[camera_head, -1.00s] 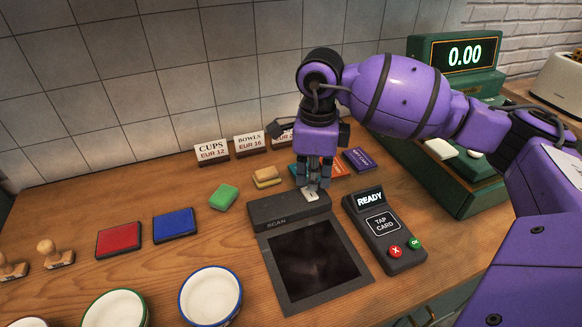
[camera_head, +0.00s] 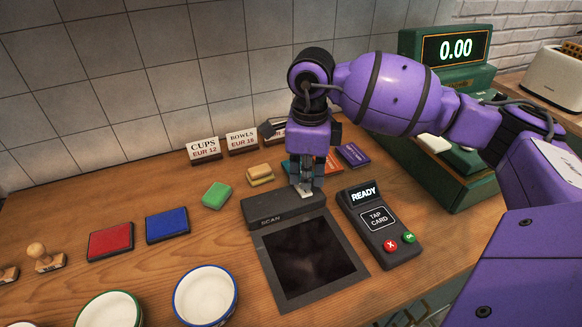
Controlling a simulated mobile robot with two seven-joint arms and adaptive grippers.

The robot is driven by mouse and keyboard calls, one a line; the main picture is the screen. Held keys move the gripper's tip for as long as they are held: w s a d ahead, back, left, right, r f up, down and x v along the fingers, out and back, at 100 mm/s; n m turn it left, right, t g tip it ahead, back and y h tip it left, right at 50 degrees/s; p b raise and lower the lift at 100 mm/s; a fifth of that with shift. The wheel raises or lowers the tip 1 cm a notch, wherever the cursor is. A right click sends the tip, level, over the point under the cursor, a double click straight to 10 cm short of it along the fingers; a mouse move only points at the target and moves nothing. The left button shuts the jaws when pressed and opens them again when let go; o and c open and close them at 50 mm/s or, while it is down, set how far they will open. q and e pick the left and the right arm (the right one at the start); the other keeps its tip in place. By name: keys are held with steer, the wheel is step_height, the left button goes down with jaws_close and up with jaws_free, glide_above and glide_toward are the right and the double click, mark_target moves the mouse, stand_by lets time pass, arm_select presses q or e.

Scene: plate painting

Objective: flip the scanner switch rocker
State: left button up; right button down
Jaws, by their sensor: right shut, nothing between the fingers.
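The scanner (camera_head: 285,213) lies on the counter, a dark box labelled SCAN with a black glass panel (camera_head: 310,257) in front. Its pale rocker switch (camera_head: 303,192) shows on top of the box at the back right, partly covered by my right gripper. My right gripper (camera_head: 305,184) points down with its fingers shut and empty, right at the rocker. I cannot tell whether the fingertips touch it or which way the rocker is tilted. My left gripper is not in view.
A card reader (camera_head: 379,222) reading READY stands close right of the scanner. Green and yellow sponges (camera_head: 216,195), ink pads (camera_head: 167,225), stamps (camera_head: 45,258) and bowls (camera_head: 205,296) lie to the left. Price signs (camera_head: 204,150) stand behind; a green cash register (camera_head: 443,172) is at the right.

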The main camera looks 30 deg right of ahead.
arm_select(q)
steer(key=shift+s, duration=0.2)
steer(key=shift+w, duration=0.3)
arm_select(e)
steer(key=shift+f, duration=0.15)
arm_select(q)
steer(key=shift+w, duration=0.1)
arm_select(e)
steer(key=shift+f, duration=0.2)
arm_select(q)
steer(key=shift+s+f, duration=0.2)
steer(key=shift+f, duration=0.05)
arm_select(e)
steer(key=shift+f, duration=0.25)
steer(key=shift+f+b, duration=0.3)
steer(key=shift+b, duration=0.1)
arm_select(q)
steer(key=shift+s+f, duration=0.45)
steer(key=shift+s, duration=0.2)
